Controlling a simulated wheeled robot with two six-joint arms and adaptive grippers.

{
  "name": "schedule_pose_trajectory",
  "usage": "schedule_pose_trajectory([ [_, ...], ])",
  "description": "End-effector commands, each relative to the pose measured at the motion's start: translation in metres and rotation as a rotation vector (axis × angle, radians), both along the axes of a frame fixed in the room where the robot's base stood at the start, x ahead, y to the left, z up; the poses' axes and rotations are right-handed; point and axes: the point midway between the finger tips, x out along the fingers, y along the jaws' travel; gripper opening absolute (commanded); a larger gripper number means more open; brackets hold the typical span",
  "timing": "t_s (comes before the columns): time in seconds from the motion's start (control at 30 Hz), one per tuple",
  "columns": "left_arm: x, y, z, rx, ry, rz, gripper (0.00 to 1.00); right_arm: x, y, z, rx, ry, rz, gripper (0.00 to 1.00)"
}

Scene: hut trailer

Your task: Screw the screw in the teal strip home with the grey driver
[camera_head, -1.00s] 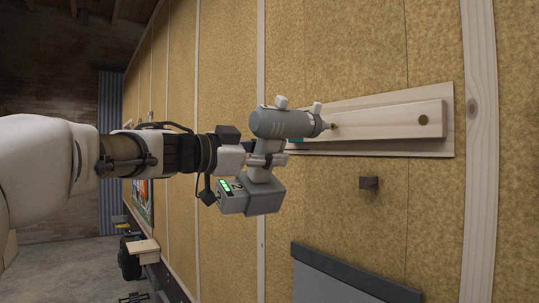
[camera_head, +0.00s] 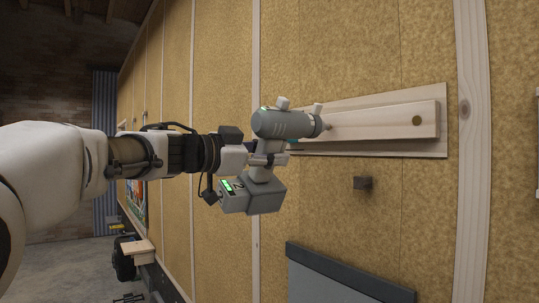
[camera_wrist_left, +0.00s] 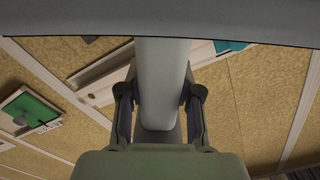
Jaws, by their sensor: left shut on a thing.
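The grey driver (camera_head: 285,124) is held level by its handle in my left gripper (camera_head: 266,158), with its nose toward the wall. The left wrist view shows the gripper's fingers closed on both sides of the grey handle (camera_wrist_left: 160,85). The driver's tip is at the left part of a pale wooden rail on the wall; whether it touches a screw there is too small to tell. A sliver of the teal strip (camera_head: 293,145) shows below the driver's body, mostly hidden; teal also shows in the left wrist view (camera_wrist_left: 230,46). My right gripper is not in view.
The wooden rail (camera_head: 380,121) sits on a backing board and has a dark round spot (camera_head: 416,120) at its right end. A small dark block (camera_head: 362,183) sticks out below. A grey panel (camera_head: 345,280) is lower down. Pale vertical battens cross the wall.

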Motion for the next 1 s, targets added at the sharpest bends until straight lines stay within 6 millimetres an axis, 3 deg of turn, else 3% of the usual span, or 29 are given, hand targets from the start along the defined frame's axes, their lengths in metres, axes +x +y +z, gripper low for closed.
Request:
schedule_pose_trajectory([
  [1.0,0.0049,-0.0078,0.0034,-0.002,-0.005,0.001,0.00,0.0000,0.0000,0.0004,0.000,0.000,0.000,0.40],
])
